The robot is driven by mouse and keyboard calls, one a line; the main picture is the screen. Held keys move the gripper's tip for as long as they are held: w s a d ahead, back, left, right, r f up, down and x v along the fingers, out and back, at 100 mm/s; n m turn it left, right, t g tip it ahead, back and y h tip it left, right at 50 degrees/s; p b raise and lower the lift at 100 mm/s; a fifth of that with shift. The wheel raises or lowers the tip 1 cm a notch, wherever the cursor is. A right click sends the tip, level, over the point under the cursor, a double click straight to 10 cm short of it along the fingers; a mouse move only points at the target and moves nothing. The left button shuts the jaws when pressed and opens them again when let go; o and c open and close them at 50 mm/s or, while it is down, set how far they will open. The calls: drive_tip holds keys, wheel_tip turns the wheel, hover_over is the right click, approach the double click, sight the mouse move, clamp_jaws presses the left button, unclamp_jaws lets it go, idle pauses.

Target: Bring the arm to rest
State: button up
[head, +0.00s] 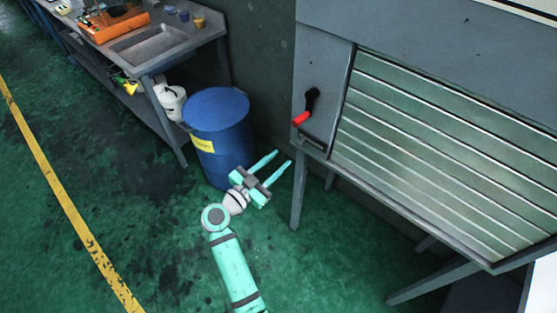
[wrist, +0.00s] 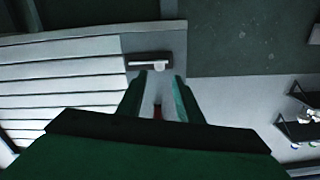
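My gripper (head: 283,158) is in the middle of the head view, in front of the blue barrel and to the lower left of the grey cabinet. Its two teal fingers are spread apart with nothing held between them. My teal arm reaches up to it from the bottom of the view. In the wrist view my gripper (wrist: 159,84) also shows two separate fingers. A small red patch shows in the gap between them; I cannot tell for certain what it is.
The grey cabinet (head: 325,85) has a slatted shutter (head: 440,150) and a lever with a red grip (head: 301,118) on its left side. A blue barrel (head: 218,110) stands beside a metal workbench (head: 160,62) with a sink. Green floor (head: 130,190) lies open at left.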

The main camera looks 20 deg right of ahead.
idle(0.3)
drive_tip(key=s+a+f+n+t+y, duration=0.1)
drive_tip(key=s+a+f+n+y, duration=0.4)
drive_tip(key=s+f, duration=0.4)
drive_tip(key=s+a+f+n+t+y, duration=0.2)
drive_tip(key=s+a+f+n+y, duration=0.3)
drive_tip(key=s+f, duration=0.4)
drive_tip(key=s+a+r+n+t+y, duration=0.1)
drive_tip(key=s+a+r+n+y, duration=0.15)
drive_tip(key=s, duration=0.65)
drive_tip(key=s+a+r+n+y, duration=0.1)
drive_tip(key=s+a+r+y, duration=0.25)
drive_tip(key=s, duration=0.45)
drive_tip(key=s+d+r+t+h, duration=0.1)
drive_tip(key=s+r, duration=0.4)
drive_tip(key=r, duration=0.3)
drive_tip(key=shift+s+d+t, duration=0.3)
drive_tip(key=shift+s+d, duration=0.1)
drive_tip(key=shift+w, duration=0.1)
